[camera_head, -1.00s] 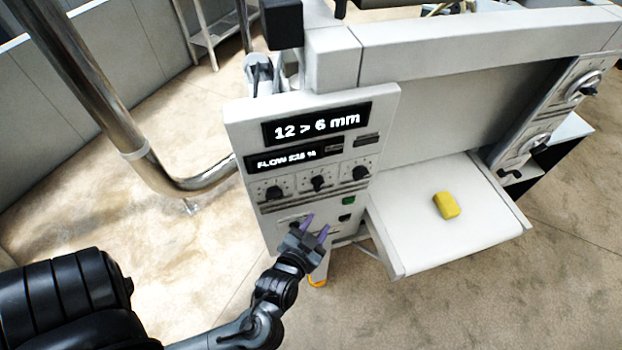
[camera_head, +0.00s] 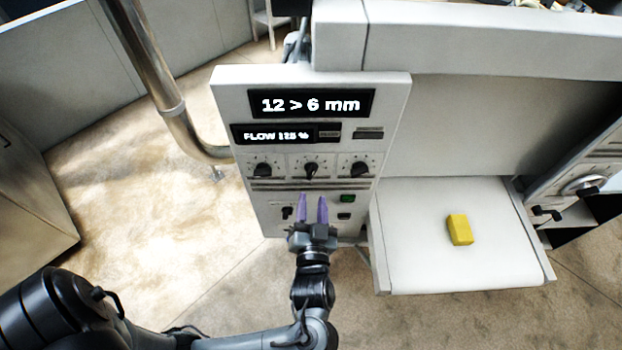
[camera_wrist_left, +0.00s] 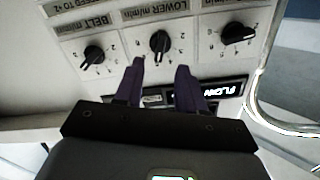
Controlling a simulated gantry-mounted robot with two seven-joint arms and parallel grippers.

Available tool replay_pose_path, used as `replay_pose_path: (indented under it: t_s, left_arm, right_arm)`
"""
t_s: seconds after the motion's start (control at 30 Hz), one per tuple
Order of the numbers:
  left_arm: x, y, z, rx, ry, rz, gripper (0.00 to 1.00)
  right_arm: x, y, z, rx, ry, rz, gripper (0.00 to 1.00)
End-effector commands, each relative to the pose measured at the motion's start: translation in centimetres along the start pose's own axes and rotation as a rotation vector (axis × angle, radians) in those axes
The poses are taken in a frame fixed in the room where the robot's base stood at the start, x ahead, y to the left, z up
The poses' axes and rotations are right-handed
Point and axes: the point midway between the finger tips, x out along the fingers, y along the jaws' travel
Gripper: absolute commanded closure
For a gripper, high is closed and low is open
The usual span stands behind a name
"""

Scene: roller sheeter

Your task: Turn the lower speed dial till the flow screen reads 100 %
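The lower speed dial (camera_head: 311,170) is the middle black knob of three on the white control panel (camera_head: 228,100). In the left wrist view the dial (camera_wrist_left: 160,42) appears upside down, under a label reading LOWER m/min. The flow screen (camera_head: 272,135) reads FLOW and about 125 %; the digits are small. Part of this screen (camera_wrist_left: 222,89) shows in the left wrist view. My left gripper (camera_head: 312,197) has two purple fingers, apart and empty. In the head view its fingertips appear just below the middle dial; in the wrist view the dial shows beyond the gap between them. My right gripper is out of view.
Other dials sit left (camera_head: 263,170) and right (camera_head: 360,169) of the middle one. A larger screen (camera_head: 311,103) reads 12 > 6 mm. A green button (camera_head: 348,198) is right of the fingers. A yellow block (camera_head: 460,229) lies on the white side table (camera_head: 420,265).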

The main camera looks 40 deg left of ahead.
Motion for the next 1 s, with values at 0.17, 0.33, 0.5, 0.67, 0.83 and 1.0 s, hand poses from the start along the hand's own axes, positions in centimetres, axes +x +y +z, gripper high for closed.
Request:
replay_pose_path:
  t_s: [0.17, 0.33, 0.5, 0.67, 0.83, 1.0]
  left_arm:
    - [3.1, -0.1, -0.2, 0.003, 0.004, -0.003, 0.61]
    - [5.3, -0.1, -0.2, 0.002, 0.003, -0.001, 0.61]
    - [6.6, -0.1, -0.1, 0.001, 0.001, -0.001, 0.61]
    - [7.0, -0.1, 0.1, 0.0, -0.002, -0.001, 0.61]
    - [7.0, -0.1, 0.1, 0.0, -0.002, -0.001, 0.61]
    - [6.9, -0.1, 0.1, 0.0, -0.002, -0.001, 0.79]
  right_arm:
    - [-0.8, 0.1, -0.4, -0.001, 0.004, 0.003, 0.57]
    - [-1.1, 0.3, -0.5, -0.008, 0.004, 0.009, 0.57]
    - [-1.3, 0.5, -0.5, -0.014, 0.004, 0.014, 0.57]
    - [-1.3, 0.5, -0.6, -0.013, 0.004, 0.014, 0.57]
    - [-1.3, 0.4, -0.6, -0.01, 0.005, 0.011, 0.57]
    - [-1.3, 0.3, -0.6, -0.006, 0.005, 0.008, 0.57]
